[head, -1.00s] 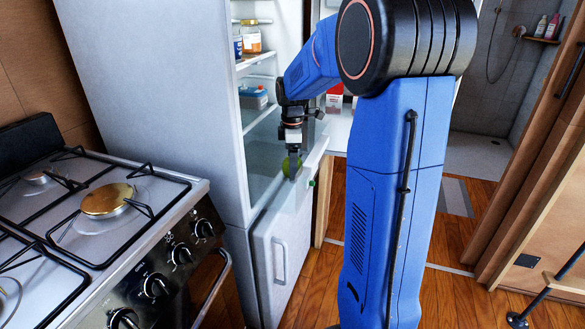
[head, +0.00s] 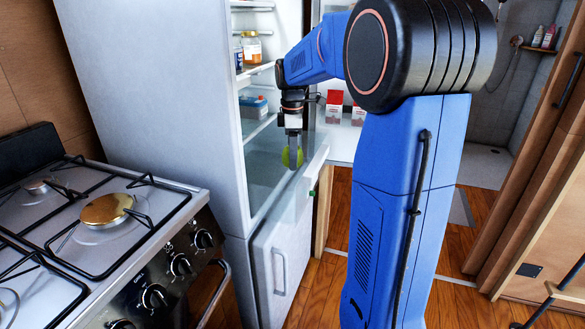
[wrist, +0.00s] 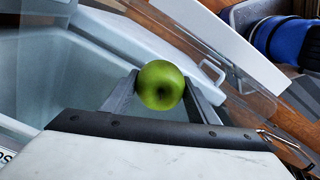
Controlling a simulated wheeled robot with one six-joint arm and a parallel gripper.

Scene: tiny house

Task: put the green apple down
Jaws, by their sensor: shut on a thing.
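The green apple (head: 287,157) is held between the fingers of my gripper (head: 292,150), which points down in the open fridge doorway. In the wrist view the apple (wrist: 160,85) sits between the two grey fingertips, with both fingers against its sides. The fridge (head: 180,95) stands open. Below the apple is a pale glassy surface inside the fridge (head: 262,172); I cannot tell how far below it lies.
Fridge shelves hold a jar (head: 252,48) and a blue-lidded container (head: 253,106). The stove (head: 95,225) stands at the left front. The freezer door (head: 285,250) is below.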

